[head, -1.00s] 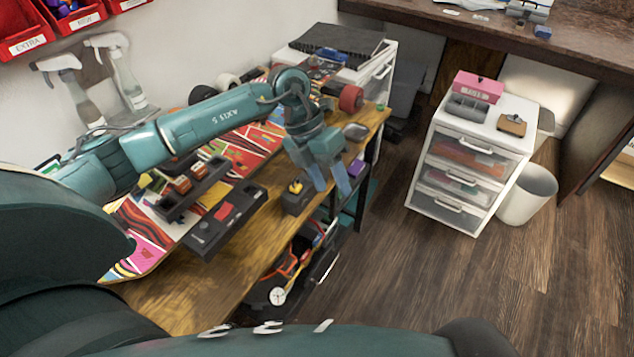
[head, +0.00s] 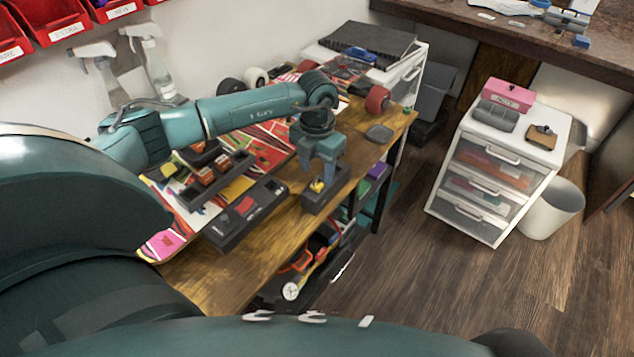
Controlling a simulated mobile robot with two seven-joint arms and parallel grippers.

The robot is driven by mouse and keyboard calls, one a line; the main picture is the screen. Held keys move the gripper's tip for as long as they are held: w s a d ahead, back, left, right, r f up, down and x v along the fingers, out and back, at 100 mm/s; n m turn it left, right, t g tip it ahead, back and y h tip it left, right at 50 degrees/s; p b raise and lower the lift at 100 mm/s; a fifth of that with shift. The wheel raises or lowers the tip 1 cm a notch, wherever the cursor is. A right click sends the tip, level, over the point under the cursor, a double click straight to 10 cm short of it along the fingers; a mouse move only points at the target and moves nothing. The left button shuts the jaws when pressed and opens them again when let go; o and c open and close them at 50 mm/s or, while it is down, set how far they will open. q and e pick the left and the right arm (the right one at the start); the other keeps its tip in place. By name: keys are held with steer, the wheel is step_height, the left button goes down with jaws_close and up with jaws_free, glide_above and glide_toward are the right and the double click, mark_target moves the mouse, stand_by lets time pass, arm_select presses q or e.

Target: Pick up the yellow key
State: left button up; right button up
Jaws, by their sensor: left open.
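The yellow key (head: 317,186) sits on a small dark block (head: 326,199) near the front edge of the wooden workbench. My left gripper (head: 317,182) points down right over the key, with its fingertips around or just above it. Its jaws are open. The fingers partly hide the key, so I cannot tell whether they touch it. My right gripper is not in view.
A dark tray (head: 245,217) lies left of the block on the workbench (head: 215,278). A grey mouse-like object (head: 379,133) lies to the right. A white drawer unit (head: 490,190) stands apart across the floor.

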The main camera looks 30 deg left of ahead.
mark_target(317, 176)
arm_select(q)
steer(key=shift+w+f, duration=0.15)
steer(key=shift+f, duration=1.8)
steer(key=shift+a, duration=0.1)
steer(key=shift+c, duration=0.6)
jaws_close()
